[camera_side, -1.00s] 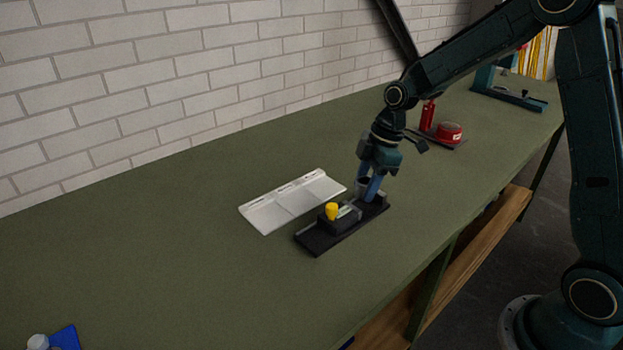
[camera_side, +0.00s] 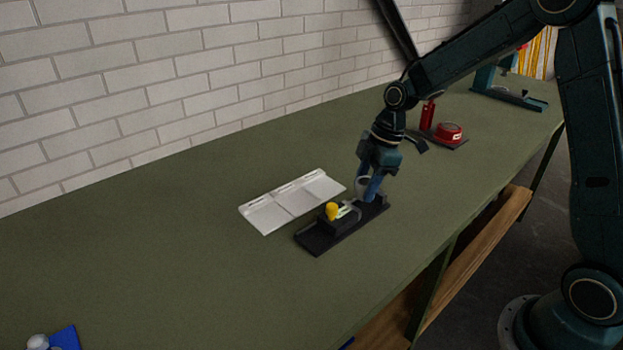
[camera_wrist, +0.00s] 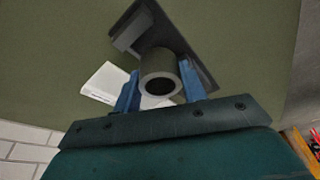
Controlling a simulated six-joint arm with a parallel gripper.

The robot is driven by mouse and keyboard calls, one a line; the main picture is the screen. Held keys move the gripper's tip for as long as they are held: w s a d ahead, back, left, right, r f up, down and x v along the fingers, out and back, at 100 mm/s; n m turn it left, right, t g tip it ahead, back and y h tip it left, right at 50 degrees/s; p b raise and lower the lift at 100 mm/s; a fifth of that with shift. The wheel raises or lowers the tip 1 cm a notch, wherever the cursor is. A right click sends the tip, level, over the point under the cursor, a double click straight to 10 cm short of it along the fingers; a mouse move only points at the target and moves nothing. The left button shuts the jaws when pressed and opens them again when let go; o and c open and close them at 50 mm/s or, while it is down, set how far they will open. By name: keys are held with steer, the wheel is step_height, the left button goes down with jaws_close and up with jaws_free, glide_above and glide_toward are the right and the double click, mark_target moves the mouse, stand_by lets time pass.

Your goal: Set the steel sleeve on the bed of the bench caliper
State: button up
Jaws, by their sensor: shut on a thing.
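The steel sleeve (camera_side: 361,185) is a short grey tube between the blue fingers of my gripper (camera_side: 368,190). In the wrist view the sleeve (camera_wrist: 160,62) shows its open round end toward the camera, and the fingers (camera_wrist: 158,82) are shut on its sides. The bench caliper (camera_side: 318,239) is a long black base with a raised block, a yellow knob and a small display. The sleeve is at the caliper's right end, over or on the bed. Whether it touches the bed cannot be told. Part of the caliper (camera_wrist: 202,76) is hidden behind the sleeve in the wrist view.
A white sectioned tray (camera_side: 270,215) lies just left of the caliper. A red cylinder (camera_side: 427,115) and a red round object (camera_side: 449,131) stand farther back. A blue item (camera_side: 66,338) is at the front left. The green bench is mostly clear, with a brick wall behind.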

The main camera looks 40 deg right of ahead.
steer(key=shift+f, duration=1.6)
stand_by(1.3)
steer(key=o, duration=1.2)
steer(key=shift+o, duration=0.2)
steer(key=v, duration=1.3)
steer(key=shift+r, duration=0.4)
steer(key=shift+d, duration=0.1)
